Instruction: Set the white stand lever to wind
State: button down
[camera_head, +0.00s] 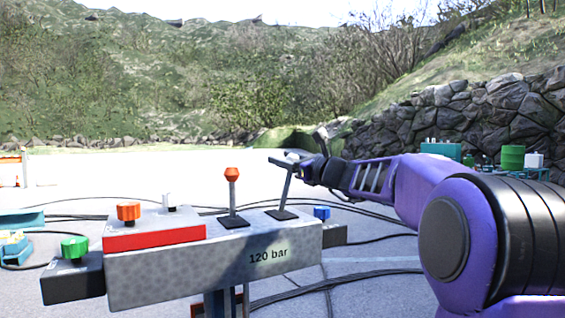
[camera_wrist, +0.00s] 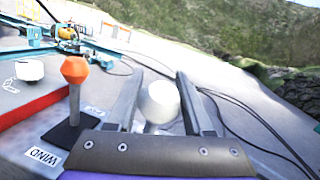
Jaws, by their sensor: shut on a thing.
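The white stand lever shows in the head view as a dark shaft (camera_head: 286,192) rising from a black plate on the right part of the grey stand box (camera_head: 160,275). The shaft leans slightly right at its top. A white label reading WIND (camera_wrist: 42,157) lies on the box top near the orange lever's plate.
An orange-knobbed lever (camera_head: 232,190) stands just left of the white one. A red block (camera_head: 155,237) with an orange knob (camera_head: 128,211) and a small white knob (camera_head: 168,201) is further left. A green knob (camera_head: 74,247) and a blue knob (camera_head: 321,213) flank the box. Dark cables cross the ground.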

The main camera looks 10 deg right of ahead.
jog(key=c, duration=0.7)
grip_release()
jog(key=shift+d+r, duration=0.1)
jog(key=shift+r, duration=0.35)
jog(key=shift+o, duration=1)
jog(key=shift+s+r, duration=0.1)
jog(key=shift+s, duration=0.15)
jog(key=shift+o, duration=0.9)
jog(key=shift+w+f, duration=0.1)
jog(key=shift+f, duration=0.1)
jog(key=shift+s+d+f, duration=0.15)
jog(key=shift+s+d, duration=0.1)
jog(key=shift+s, duration=0.2)
jog(key=b+v, duration=0.1)
jog(key=v, duration=1.5)
jog(key=shift+s+d, duration=0.15)
